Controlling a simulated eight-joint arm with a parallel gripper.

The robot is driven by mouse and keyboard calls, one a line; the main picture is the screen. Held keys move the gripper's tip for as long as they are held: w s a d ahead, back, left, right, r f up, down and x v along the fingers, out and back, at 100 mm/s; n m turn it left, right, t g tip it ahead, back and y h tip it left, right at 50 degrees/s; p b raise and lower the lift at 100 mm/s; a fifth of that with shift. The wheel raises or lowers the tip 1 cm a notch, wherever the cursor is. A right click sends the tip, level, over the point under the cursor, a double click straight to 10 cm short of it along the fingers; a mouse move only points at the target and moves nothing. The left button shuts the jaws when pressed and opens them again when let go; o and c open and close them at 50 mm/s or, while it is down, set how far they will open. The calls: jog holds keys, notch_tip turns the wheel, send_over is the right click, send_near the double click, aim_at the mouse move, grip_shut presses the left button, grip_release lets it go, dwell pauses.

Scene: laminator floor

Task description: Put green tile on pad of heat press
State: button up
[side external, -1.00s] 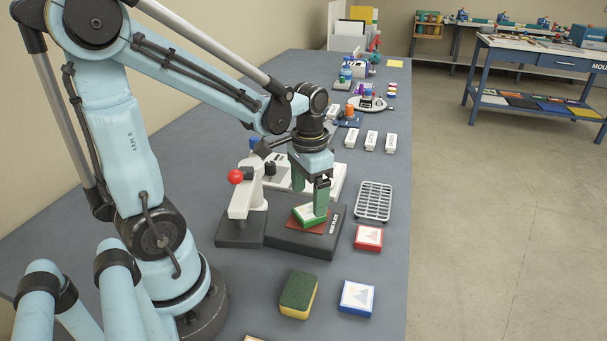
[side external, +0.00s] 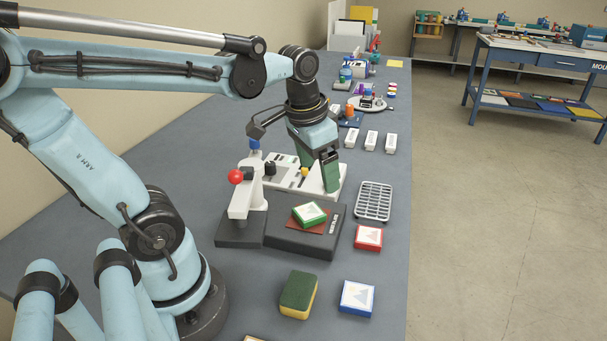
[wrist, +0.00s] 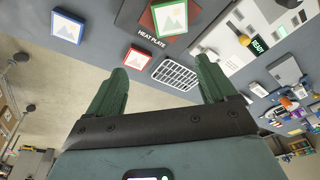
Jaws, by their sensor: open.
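The green tile (side external: 309,213), green-edged with a white picture face, lies on the brown-red pad (side external: 296,226) of the heat press (side external: 291,243). It sits somewhat turned relative to the pad. In the wrist view the green tile (wrist: 170,18) shows at the top edge, on the plate marked HEAT PLATE (wrist: 148,28). My gripper (side external: 318,184) is open and empty, raised beyond the tile and apart from it. Its two green fingers are spread in the wrist view (wrist: 160,80).
The press's lever with a red knob (side external: 235,177) stands left of the pad. A red tile (side external: 368,237), a blue tile (side external: 357,297), a sponge (side external: 298,294) and a wire rack (side external: 374,201) lie nearby. A white panel device (side external: 290,178) stands behind the press.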

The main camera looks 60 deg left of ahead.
jog(key=d+t, duration=0.1)
jog(key=d+f+t, duration=0.1)
jog(key=d+t, duration=0.2)
jog(key=d, duration=0.1)
jog(key=shift+f+t, duration=0.25)
jog(key=shift+t, duration=0.05)
